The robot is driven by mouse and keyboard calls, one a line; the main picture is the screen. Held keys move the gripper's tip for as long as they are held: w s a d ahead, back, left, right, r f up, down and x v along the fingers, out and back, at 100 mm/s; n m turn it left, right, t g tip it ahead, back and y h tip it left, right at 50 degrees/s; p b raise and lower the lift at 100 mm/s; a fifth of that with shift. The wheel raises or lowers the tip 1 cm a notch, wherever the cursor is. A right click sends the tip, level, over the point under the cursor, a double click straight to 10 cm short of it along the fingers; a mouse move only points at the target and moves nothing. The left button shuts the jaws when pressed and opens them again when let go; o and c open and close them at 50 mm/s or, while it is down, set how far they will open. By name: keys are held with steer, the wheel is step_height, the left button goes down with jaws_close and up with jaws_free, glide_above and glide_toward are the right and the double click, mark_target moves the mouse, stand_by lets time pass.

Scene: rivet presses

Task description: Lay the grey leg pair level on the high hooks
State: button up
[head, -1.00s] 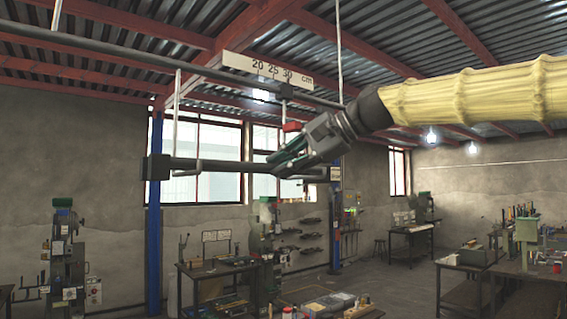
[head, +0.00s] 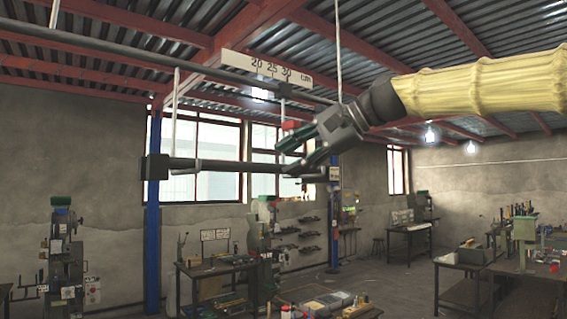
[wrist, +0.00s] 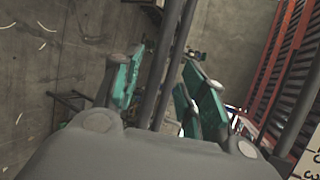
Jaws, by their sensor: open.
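The grey leg pair (head: 225,165) hangs high, nearly level, with a dark block (head: 154,168) at its left end. In the wrist view its two dark bars (wrist: 179,60) run side by side. The left hook (head: 176,115) comes down on a pale rod to the leg pair, which appears to rest in it. The right hook (head: 281,115) also reaches down there; its contact is hidden. My gripper (head: 288,156) is open at the right part of the leg pair. Its green fingers stand apart in the wrist view (wrist: 167,65), with the bars between them.
A rail (head: 110,52) runs above, with a scale board (head: 266,69) reading 20, 25, 30 cm. A red piece (head: 290,126) sits by the right rod. A blue post (head: 152,240) stands behind at left. Benches and presses stand below; the air around the arm is open.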

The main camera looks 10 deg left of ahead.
steer(key=v, duration=0.9)
steer(key=shift+d, duration=0.1)
stand_by(0.3)
